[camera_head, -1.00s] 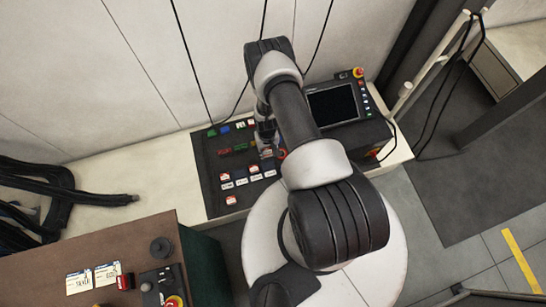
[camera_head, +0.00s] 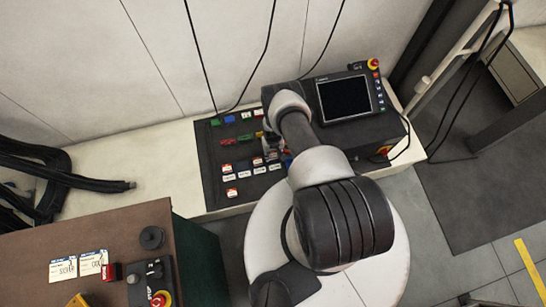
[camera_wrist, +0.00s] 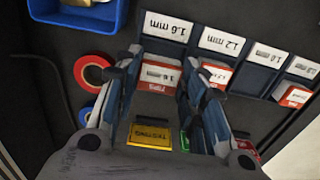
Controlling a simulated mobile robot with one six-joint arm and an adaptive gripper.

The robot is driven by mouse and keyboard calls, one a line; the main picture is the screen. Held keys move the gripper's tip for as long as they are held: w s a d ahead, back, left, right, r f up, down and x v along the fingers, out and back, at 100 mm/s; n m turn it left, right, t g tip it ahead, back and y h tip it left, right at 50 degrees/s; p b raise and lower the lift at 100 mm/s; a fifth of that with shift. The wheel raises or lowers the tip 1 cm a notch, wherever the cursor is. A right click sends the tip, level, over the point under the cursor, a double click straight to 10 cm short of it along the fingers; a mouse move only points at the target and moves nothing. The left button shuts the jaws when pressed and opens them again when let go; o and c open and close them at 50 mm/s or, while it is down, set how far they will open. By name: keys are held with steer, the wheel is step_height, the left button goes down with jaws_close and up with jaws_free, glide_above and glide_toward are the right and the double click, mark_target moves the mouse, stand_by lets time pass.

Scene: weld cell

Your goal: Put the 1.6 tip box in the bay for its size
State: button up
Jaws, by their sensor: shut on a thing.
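In the wrist view my gripper (camera_wrist: 163,68) is shut on a red-and-white tip box (camera_wrist: 160,76), whose upside-down label appears to read 1.6. The box is between the fingertips, right beside the bay label "1.6 mm" (camera_wrist: 167,26); whether it rests on the bay floor I cannot tell. A second red-and-white box (camera_wrist: 216,76) is by the "1.2 mm" label (camera_wrist: 221,42), partly hidden by a finger. Another box (camera_wrist: 295,96) is by the end label (camera_wrist: 304,68). In the head view my arm mostly hides the gripper and held box.
A dark mat (camera_head: 210,190) carries the bay row, coloured blocks and a lone box (camera_head: 232,193) at its front. A red ring (camera_wrist: 93,72), blue bin (camera_wrist: 80,14) and yellow block (camera_wrist: 150,136) lie near the gripper. A control panel (camera_head: 345,98) stands right.

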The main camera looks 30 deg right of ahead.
mark_target(273, 155)
steer(key=shift+f+b, duration=0.5)
steer(key=shift+f, duration=0.9)
steer(key=shift+f, duration=0.15)
steer(key=o, duration=1.1)
